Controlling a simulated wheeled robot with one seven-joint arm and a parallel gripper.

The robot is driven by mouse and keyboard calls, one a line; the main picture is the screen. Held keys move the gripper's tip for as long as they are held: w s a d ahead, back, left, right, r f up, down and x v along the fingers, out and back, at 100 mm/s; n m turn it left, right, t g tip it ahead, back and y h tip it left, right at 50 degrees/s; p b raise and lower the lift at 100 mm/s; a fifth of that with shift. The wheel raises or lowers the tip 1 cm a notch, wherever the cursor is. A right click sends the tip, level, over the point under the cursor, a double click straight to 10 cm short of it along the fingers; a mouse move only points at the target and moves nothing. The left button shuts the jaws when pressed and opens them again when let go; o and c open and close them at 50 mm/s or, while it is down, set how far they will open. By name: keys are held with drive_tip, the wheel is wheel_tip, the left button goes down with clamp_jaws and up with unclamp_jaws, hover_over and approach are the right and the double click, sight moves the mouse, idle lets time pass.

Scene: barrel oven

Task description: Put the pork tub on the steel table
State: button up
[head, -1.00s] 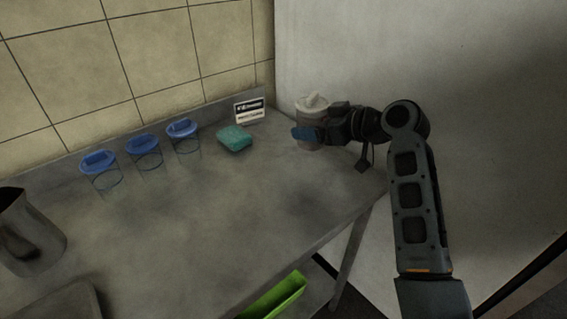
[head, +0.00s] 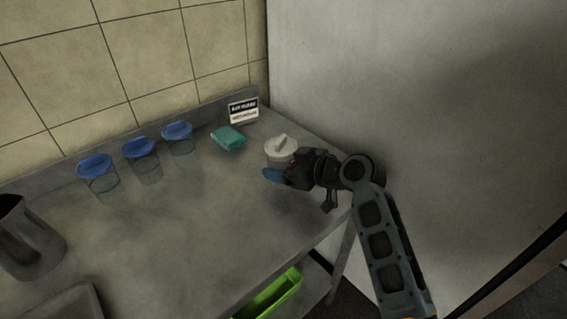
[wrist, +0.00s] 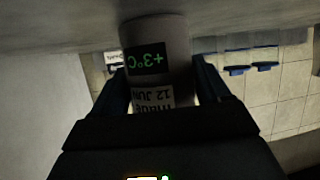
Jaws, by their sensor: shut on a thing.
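A pale lidded tub (head: 281,147), taken as the pork tub, is at the right end of the steel table (head: 185,225). My gripper (head: 277,172) is shut on it from the right, one blue-tipped finger showing in front. In the wrist view the tub (wrist: 155,50) sits between the two fingers (wrist: 162,88) and carries a "+3°C" display and a date label. The image there is upside down. The tub is upright and low over the tabletop; I cannot tell if its base touches, as the gripper hides its lower part.
Three clear containers with blue lids (head: 139,148) stand along the back left. A green sponge (head: 229,138) and a small sign (head: 243,110) are behind the tub. A metal jug (head: 25,240) is at far left. A green bin (head: 270,297) is below the table. The middle tabletop is clear.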

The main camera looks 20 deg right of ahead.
drive_tip(key=o, duration=1.4)
drive_tip(key=b+v, duration=0.1)
drive_tip(key=v, duration=1.1)
drive_tip(key=shift+r, duration=0.1)
